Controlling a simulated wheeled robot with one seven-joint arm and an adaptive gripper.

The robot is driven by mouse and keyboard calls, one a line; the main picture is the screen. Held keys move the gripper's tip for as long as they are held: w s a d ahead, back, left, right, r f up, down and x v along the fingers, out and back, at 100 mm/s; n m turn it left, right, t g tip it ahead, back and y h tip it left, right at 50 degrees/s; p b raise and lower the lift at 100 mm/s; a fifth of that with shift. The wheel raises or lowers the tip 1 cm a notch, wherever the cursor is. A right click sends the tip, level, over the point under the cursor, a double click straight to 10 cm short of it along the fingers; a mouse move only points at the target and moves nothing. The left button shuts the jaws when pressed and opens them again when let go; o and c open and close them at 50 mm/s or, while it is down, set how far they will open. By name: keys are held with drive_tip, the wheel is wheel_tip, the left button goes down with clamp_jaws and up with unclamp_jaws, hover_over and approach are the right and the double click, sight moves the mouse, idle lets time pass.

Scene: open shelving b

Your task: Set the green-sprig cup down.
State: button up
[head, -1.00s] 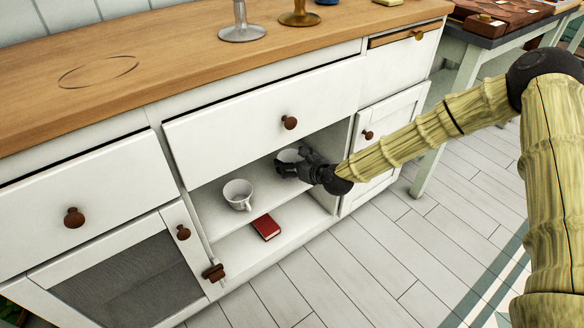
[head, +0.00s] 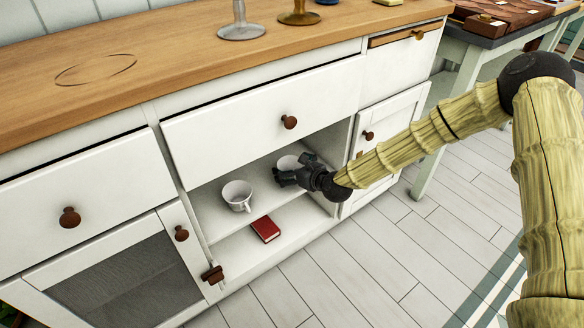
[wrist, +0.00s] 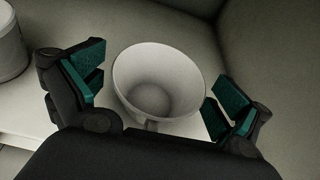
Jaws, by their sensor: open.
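A white cup (head: 288,162) stands on the upper shelf of the open cabinet bay, partly hidden behind my gripper (head: 282,178) in the head view. In the wrist view this cup (wrist: 155,85) stands upright on the shelf between the two spread teal-padded fingers of my gripper (wrist: 158,83), with gaps to both pads. Its inside is plain and empty, and its handle points toward my palm. No green sprig shows on the sides I can see. My gripper is open.
A second white cup (head: 237,195) stands to the left on the same shelf; its edge shows in the wrist view (wrist: 10,45). A red book (head: 265,229) lies on the lower shelf. A drawer front (head: 262,105) is above the bay and a side wall is right.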

drive_tip(key=shift+r, duration=0.1)
drive_tip(key=shift+r, duration=0.15)
drive_tip(key=p+v, duration=0.3)
drive_tip(key=v, duration=0.9)
drive_tip(key=s+f+n+g+h, duration=0.2)
drive_tip(key=s+f+n+g, duration=0.4)
drive_tip(key=s+f+n, duration=1)
drive_tip(key=s+d+f+n+g+h, duration=0.2)
drive_tip(key=s+d+n, duration=0.4)
drive_tip(key=s, duration=0.7)
drive_tip(key=s+d+f+n+g+h, duration=0.3)
drive_tip(key=s+d+n, duration=0.3)
drive_tip(key=s+d, duration=0.3)
drive_tip(key=s+h, duration=0.1)
drive_tip(key=s, duration=0.3)
drive_tip(key=shift+s+d+f, duration=0.15)
drive_tip(key=shift+d+f, duration=0.15)
drive_tip(key=shift+d, duration=0.05)
